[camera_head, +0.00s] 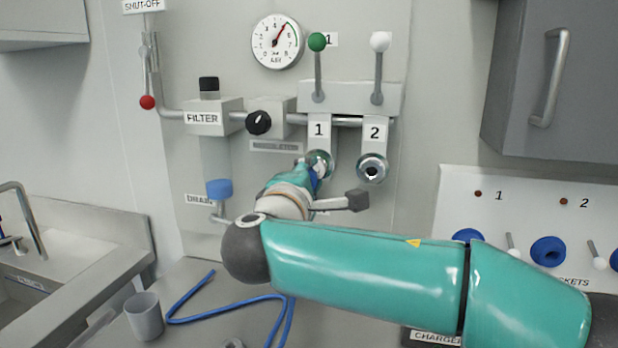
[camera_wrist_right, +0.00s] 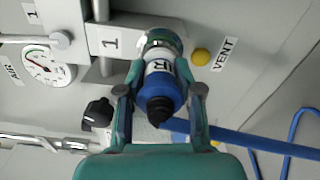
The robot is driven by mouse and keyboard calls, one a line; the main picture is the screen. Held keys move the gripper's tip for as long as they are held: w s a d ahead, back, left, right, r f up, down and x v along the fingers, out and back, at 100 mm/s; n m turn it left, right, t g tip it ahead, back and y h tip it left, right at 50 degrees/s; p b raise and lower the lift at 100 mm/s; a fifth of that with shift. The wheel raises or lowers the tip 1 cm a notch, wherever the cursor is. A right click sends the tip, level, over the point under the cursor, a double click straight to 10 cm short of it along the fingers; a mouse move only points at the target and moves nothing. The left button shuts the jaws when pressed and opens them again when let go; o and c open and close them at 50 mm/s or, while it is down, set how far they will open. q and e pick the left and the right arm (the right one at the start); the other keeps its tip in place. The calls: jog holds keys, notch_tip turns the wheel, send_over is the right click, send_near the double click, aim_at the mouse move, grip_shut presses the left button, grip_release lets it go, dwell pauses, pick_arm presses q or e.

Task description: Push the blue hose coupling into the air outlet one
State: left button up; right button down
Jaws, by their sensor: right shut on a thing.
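My right gripper (camera_head: 312,178) is at air outlet one (camera_head: 321,158), under the plate marked 1, and my own wrist hides much of it. In the right wrist view my right gripper (camera_wrist_right: 161,97) is shut on the blue hose coupling (camera_wrist_right: 172,92), one finger on each side. The coupling has a blue body, a white lettered band and a dark end towards the camera. Its front lines up with the metal ring of outlet one (camera_wrist_right: 161,40) and appears to meet it; I cannot tell how deep it sits. My left gripper is not in view.
Air outlet two (camera_head: 372,169) is just right. Above are a green-knobbed lever (camera_head: 317,42), a white-knobbed lever (camera_head: 380,42) and a gauge (camera_head: 277,42). A blue hose (camera_head: 230,306) lies on the counter by a grey cup (camera_head: 145,316). A yellow vent button (camera_wrist_right: 201,57) is near the coupling.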

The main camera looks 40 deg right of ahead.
jog(key=shift+w+d, duration=0.25)
jog(key=shift+d, duration=0.1)
dwell(0.6)
jog(key=c, duration=0.7)
grip_release()
jog(key=v, duration=1.2)
